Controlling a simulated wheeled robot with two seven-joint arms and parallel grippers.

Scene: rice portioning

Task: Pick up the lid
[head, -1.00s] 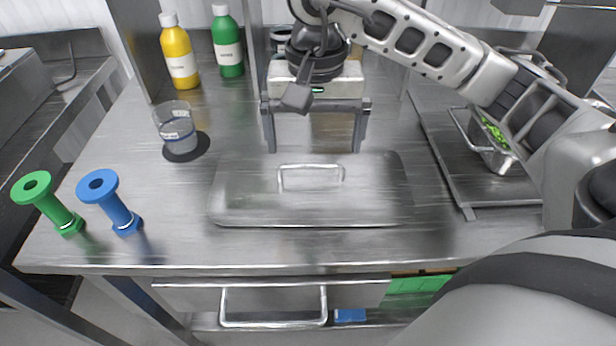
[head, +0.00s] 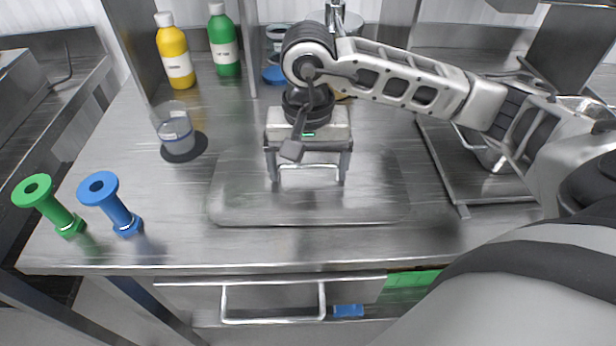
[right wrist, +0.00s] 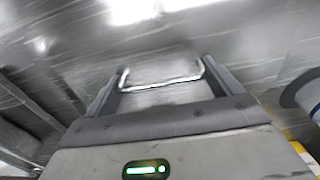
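The lid (head: 240,203) is a flat rectangular steel plate lying on the steel counter, with a raised bar handle (head: 310,166) at its middle. My right gripper (head: 309,180) is over the lid, pointing down, with its two fingers wide apart near the two ends of the handle. In the right wrist view the handle (right wrist: 165,86) shows between the open fingers (right wrist: 162,82); I cannot tell whether they touch it. Nothing is held. My left gripper is not in view.
A clear measuring cup (head: 176,130) stands on a dark coaster left of the lid. Green (head: 50,205) and blue (head: 110,203) flanged pieces stand at the front left. Yellow (head: 176,55) and green (head: 224,45) bottles stand behind. A steel tray (head: 462,185) lies right.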

